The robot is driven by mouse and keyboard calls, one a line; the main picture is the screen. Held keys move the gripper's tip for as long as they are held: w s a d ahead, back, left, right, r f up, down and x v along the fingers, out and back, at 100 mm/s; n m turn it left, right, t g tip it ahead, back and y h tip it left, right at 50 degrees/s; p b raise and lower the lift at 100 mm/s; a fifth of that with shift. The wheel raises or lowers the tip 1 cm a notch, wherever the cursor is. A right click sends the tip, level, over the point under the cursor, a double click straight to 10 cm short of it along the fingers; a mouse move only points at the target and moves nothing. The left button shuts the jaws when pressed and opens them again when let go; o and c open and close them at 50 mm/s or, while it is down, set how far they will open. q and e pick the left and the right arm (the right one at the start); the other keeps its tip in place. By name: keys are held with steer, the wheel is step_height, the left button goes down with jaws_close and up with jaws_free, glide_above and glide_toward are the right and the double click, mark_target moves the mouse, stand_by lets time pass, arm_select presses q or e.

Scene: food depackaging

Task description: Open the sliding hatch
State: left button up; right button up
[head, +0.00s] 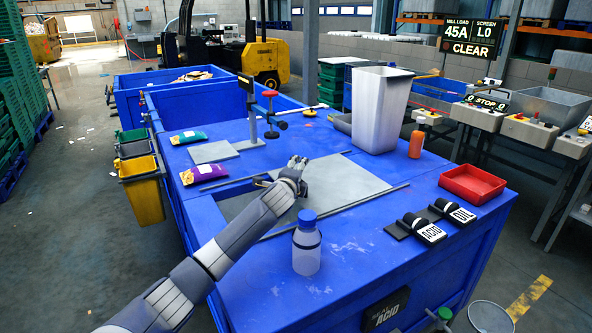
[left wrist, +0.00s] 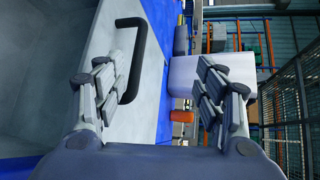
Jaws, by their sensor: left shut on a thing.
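The sliding hatch (head: 350,185) is a flat grey panel between two thin rails on the blue table. A darker recess (head: 236,204) shows at its left, partly hidden by my left arm. My left gripper (head: 298,164) is at the left part of the panel. In the left wrist view, the hatch's black U-shaped handle (left wrist: 136,62) stands on the pale panel (left wrist: 118,40), close to the left-hand finger of my gripper (left wrist: 157,95). The gripper is shut on the handle, though the contact is hard to see. My right gripper is not in view.
A grey bin (head: 380,108), orange bottle (head: 416,143), red tray (head: 472,184) and labelled black holders (head: 424,229) stand to the right. Purple (head: 205,172) and teal (head: 188,137) packets lie left, near a post-mounted device (head: 248,105).

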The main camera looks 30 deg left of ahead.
arm_select(q)
steer(key=shift+t, duration=0.5)
steer(key=s+d+r, duration=0.2)
steer(key=r, duration=0.1)
steer(key=s+d+r+p, duration=0.1)
steer(key=r, duration=0.1)
steer(key=c, duration=0.6)
steer(key=shift+s+f+p, duration=0.25)
steer(key=shift+s+p, duration=0.1)
steer(key=shift+s, duration=0.15)
steer(key=shift+s+f+p, duration=0.2)
steer(key=shift+s+p, duration=0.1)
steer(key=shift+s, duration=0.15)
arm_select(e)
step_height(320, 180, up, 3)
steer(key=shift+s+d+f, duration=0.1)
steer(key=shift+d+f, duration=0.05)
arm_select(q)
steer(key=shift+p, duration=0.3)
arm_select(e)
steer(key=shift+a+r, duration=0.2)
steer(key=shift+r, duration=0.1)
arm_select(q)
steer(key=shift+f, duration=0.1)
